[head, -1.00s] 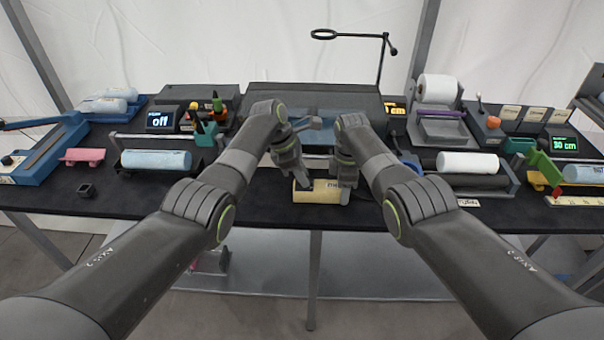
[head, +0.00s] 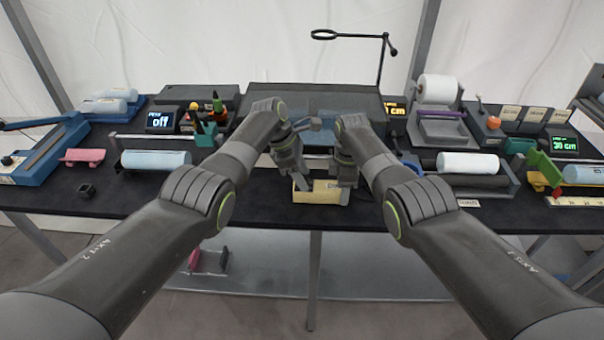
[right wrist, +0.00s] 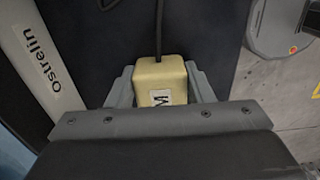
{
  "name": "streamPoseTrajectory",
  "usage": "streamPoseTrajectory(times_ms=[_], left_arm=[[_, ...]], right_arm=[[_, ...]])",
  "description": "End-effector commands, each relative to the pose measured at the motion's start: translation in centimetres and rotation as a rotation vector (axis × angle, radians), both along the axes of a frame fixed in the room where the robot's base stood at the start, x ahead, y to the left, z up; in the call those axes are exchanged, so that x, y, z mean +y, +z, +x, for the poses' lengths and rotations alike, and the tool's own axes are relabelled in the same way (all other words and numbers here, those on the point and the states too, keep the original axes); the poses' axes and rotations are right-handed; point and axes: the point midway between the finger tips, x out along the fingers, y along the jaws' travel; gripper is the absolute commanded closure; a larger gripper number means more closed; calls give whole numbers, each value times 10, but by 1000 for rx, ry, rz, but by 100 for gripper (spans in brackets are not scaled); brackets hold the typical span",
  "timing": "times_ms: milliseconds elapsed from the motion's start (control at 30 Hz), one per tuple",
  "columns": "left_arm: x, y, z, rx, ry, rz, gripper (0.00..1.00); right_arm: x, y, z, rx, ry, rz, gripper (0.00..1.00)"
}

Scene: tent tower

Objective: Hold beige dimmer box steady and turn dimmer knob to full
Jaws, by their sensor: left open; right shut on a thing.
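The beige dimmer box (head: 318,197) lies near the front edge of the black table, in the middle of the head view. My right gripper (head: 346,188) is shut on its right end. In the right wrist view the box (right wrist: 161,76) sits between the two grey fingers, with a letter label facing the camera and a dark cable leaving its far end. My left gripper (head: 302,190) is open at the left part of the box, its fingers overlapping it in the view; I cannot tell whether they touch. The dimmer knob cannot be made out.
A screen reading "off" (head: 160,120) stands at the back left. A blue-grey roll (head: 156,160) lies left and a white roll (head: 467,163) right of my arms. The table's front edge is close to the box.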

Motion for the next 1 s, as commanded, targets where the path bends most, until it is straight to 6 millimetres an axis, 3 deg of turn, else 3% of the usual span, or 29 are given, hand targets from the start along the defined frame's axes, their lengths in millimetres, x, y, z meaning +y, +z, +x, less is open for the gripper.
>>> streamPoseTrajectory(times_ms=[167, 367, 700, 1000], left_arm=[[1, 3, 0, -1, -1, -1, 54], [8, 20, 1, -3, 0, -1, 54], [35, 83, 2, -4, 2, 1, 54], [46, 110, 2, 0, 0, 0, 54]], right_arm=[[0, 0, 0, 0, 0, 0, 79], [0, 0, 0, -1, 0, 0, 79], [0, 0, 0, -1, -1, 0, 79], [0, 0, 0, -1, -1, 0, 79]])
